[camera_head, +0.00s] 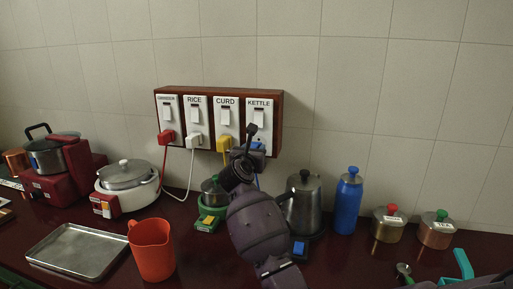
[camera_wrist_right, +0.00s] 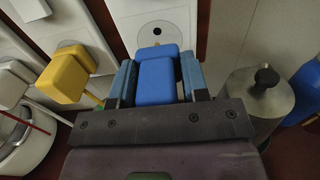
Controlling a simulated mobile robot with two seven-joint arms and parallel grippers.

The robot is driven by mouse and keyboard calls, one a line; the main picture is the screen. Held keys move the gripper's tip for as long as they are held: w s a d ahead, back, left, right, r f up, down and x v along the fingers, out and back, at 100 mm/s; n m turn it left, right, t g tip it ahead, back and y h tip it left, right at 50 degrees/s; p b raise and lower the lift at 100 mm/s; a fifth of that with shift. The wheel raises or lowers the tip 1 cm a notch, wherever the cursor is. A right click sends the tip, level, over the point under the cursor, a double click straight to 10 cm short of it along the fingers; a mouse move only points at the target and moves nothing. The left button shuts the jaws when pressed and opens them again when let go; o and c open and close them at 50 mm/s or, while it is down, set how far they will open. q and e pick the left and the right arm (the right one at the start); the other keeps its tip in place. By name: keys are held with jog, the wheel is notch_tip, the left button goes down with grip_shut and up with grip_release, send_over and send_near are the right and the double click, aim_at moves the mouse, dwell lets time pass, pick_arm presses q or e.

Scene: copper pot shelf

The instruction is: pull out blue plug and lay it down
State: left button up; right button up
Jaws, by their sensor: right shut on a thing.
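The blue plug (camera_wrist_right: 155,82) sits between the two fingers of my right gripper (camera_wrist_right: 158,72), which is shut on it, in the wrist view. Ahead of it is the white socket plate (camera_wrist_right: 155,22) with a round face and a dark hole. I cannot tell whether the plug's pins are in the socket. In the head view the plug (camera_head: 258,146) shows only in part behind my right gripper (camera_head: 250,150), below the KETTLE switch (camera_head: 257,116). My left gripper is not in view.
Yellow (camera_head: 224,144), white (camera_head: 194,140) and red (camera_head: 166,137) plugs are on the wooden board (camera_head: 278,105) at left. A metal kettle (camera_head: 303,205) and blue bottle (camera_head: 347,205) stand right of my arm. An orange jug (camera_head: 152,252) and empty tray (camera_head: 80,250) are at front left.

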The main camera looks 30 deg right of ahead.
jog(key=shift+p+v, duration=0.3)
jog(key=shift+v, duration=0.55)
jog(key=shift+s+a, duration=0.3)
jog(key=shift+a, duration=0.1)
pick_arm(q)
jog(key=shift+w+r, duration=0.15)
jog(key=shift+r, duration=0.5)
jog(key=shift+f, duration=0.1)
pick_arm(e)
jog(key=shift+f, duration=0.1)
